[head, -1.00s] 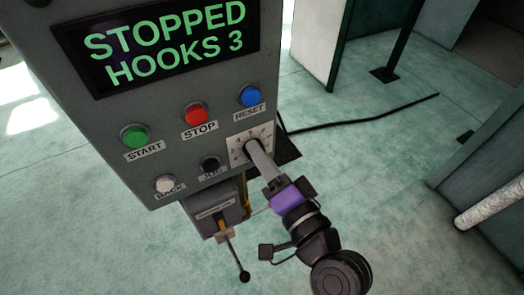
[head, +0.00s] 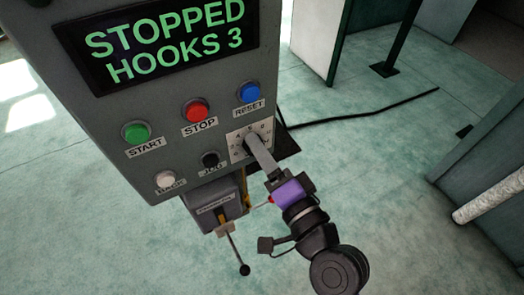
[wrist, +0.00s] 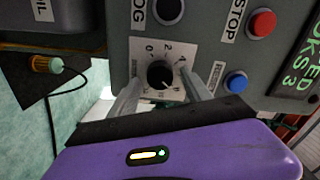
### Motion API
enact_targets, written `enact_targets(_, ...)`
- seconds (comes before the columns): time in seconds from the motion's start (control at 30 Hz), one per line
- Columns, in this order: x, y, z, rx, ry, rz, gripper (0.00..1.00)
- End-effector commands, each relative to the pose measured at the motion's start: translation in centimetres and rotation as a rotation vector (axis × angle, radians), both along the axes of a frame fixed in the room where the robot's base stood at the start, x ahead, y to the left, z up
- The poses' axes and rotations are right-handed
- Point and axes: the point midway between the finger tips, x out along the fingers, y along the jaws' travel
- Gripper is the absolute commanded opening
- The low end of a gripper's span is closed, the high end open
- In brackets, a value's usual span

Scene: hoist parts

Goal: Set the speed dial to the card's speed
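The speed dial is a round black knob (wrist: 160,75) on a white square scale plate (wrist: 148,50) with printed numbers; 0, 2 and 4 are readable in the wrist view. I cannot tell for sure which number the knob points to. My gripper (wrist: 163,87) has its two grey fingers apart, one on each side of the knob, with gaps showing between them and the knob. In the head view my gripper (head: 252,142) reaches to the scale plate (head: 262,130) and hides the knob. The card is not identifiable in these frames.
The grey control box has a green START button (head: 135,132), a red STOP button (head: 197,110), a blue RESET button (head: 249,92), a white BACK button (head: 165,180) and a black JOG button (head: 210,160). The screen (head: 165,40) reads STOPPED, HOOKS 3. A lever (head: 238,255) hangs below.

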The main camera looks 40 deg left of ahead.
Motion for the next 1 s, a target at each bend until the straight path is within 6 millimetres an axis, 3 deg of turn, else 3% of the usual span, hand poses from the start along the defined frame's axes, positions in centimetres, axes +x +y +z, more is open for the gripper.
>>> enact_targets(0.27, -0.1, -0.4, -0.1, 0.000, 0.000, -0.001, 0.57)
enact_targets(0.7, -2.5, -6.3, -0.2, 0.001, 0.000, -0.002, 0.57)
enact_targets(1.0, -3.0, -7.2, 0.0, 0.000, -0.001, 0.000, 0.57)
